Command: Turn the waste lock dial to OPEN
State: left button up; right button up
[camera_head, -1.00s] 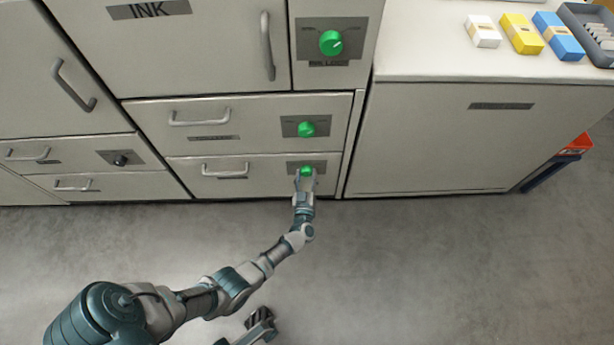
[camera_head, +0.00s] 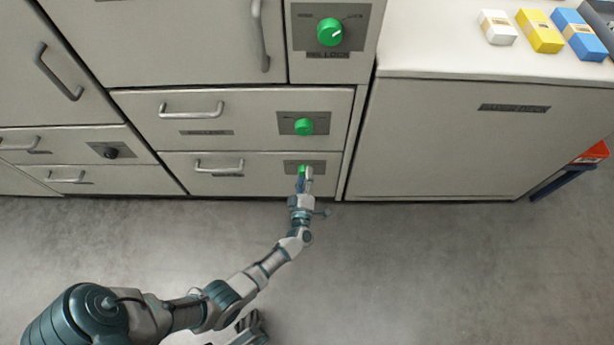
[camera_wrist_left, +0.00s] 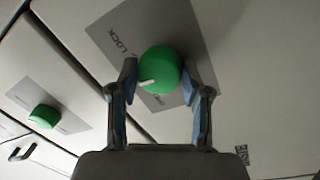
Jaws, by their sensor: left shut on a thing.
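The waste lock dial is the round green knob on a grey plate at the bottom drawer; a little of it (camera_head: 302,168) shows behind my gripper in the head view. In the left wrist view the green dial (camera_wrist_left: 160,68) fills the space between the fingers. Its white mark points to the lower left, and the word LOCK shows on its plate (camera_wrist_left: 120,28). My left gripper (camera_head: 304,176) is shut on the dial, one finger at each side (camera_wrist_left: 158,88). Whether an OPEN label lies under the mark cannot be told.
Another green dial (camera_head: 303,127) sits on the drawer above, and a third (camera_head: 331,32) higher up. Drawer handles (camera_head: 219,165) stick out to the left. A white cabinet (camera_head: 450,140) with coloured boxes (camera_head: 540,30) stands right. The grey floor (camera_head: 420,270) in front is clear.

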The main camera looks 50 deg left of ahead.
pick_arm(q)
jog(key=n, duration=0.6)
jog(key=shift+s+f+y, duration=0.2)
jog(key=shift+f+y, duration=0.1)
jog(key=n+g, duration=0.1)
jog(key=n, duration=0.4)
jog(key=shift+y, duration=0.3)
jog(key=shift+f+n, duration=0.1)
jog(key=shift+n, duration=0.4)
jog(key=o, duration=1)
jog(key=shift+c, duration=0.2)
jog(key=shift+o, duration=1)
jog(key=shift+a+f, duration=0.1)
jog(key=shift+w+r, duration=0.1)
jog(key=shift+r, duration=0.1)
